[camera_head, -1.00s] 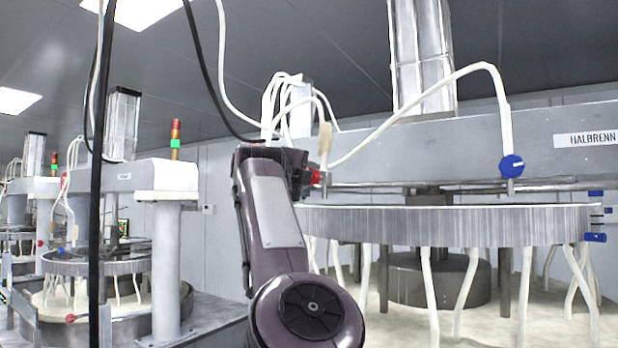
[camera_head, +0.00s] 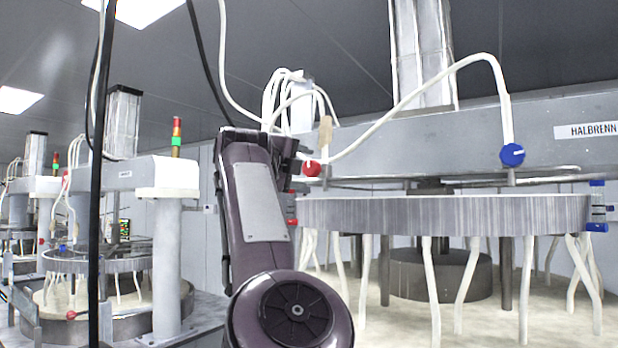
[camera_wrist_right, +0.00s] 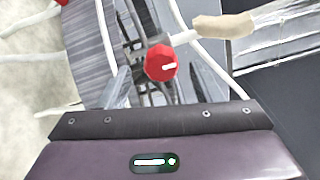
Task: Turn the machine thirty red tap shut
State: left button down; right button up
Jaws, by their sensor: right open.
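No machine number is readable. My left gripper is not in view.
A blue tap (camera_head: 512,155) hangs farther right on a white hose. The wide round platen (camera_head: 450,215) lies below the beam (camera_head: 450,135), with white tubes hanging under it. A second red part (camera_wrist_right: 62,2) shows at the wrist view's top edge. Similar machines stand at left.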

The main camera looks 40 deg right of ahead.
jog(key=v, duration=0.3)
jog(key=shift+s+a+b, duration=0.15)
jog(key=shift+a+b, duration=0.2)
jog(key=shift+b, duration=0.05)
jog(key=shift+d, duration=0.15)
